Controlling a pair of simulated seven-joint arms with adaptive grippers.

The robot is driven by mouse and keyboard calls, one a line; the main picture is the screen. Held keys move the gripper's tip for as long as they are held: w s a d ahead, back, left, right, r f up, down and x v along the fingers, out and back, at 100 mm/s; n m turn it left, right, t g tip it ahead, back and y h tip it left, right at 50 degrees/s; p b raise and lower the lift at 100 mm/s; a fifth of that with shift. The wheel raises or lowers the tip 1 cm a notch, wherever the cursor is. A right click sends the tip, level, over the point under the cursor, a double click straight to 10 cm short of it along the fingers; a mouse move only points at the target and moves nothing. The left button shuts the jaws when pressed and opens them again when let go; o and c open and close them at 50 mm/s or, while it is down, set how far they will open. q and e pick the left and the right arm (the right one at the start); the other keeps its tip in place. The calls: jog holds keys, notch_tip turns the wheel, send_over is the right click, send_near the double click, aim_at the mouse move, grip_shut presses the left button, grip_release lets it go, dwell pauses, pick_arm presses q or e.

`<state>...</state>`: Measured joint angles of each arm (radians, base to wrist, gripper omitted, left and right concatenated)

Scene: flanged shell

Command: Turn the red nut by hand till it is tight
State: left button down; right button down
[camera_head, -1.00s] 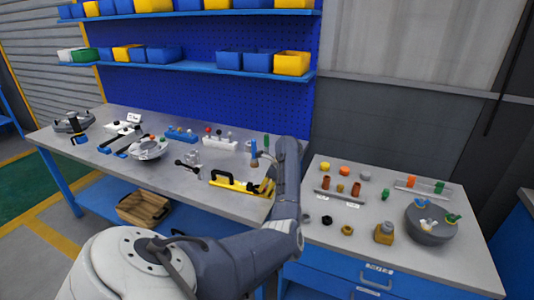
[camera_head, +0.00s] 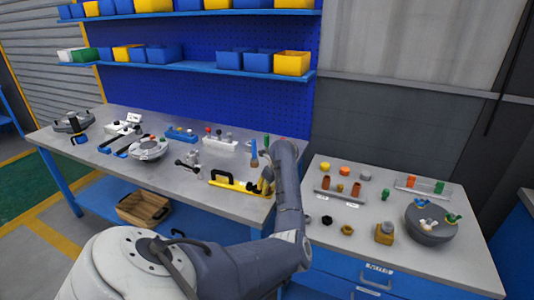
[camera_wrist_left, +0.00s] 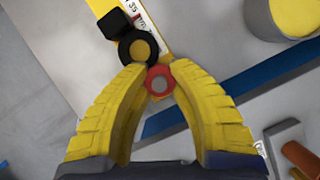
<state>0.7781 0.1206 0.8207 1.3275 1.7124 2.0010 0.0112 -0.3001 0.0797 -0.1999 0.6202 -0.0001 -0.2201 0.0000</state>
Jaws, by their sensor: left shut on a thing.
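The red nut (camera_wrist_left: 151,74) shows in the left wrist view as a red ring around a grey round centre, between the two yellow fingertips. My left gripper (camera_head: 266,186) is shut on the nut, with a finger against each side of it. In the head view the gripper is at the right end of the grey workbench (camera_head: 170,183), beside a yellow bar with a black handle (camera_head: 238,183). The nut is hidden there, behind the arm and fingers. My right gripper is not in view.
A black ring (camera_wrist_left: 125,50) and a white strip with markings lie just beyond the fingertips. A blue-edged gap parts the bench from the right table (camera_head: 400,262), which holds several coloured parts and a grey round bowl (camera_head: 428,232). Shelves with bins (camera_head: 292,63) hang behind.

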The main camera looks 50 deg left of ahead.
pick_arm(q)
jog(key=shift+r, duration=0.1)
jog(key=c, duration=1)
grip_release()
jog(key=shift+c, duration=0.2)
jog(key=v, duration=1.2)
jog(key=shift+s+d, duration=0.1)
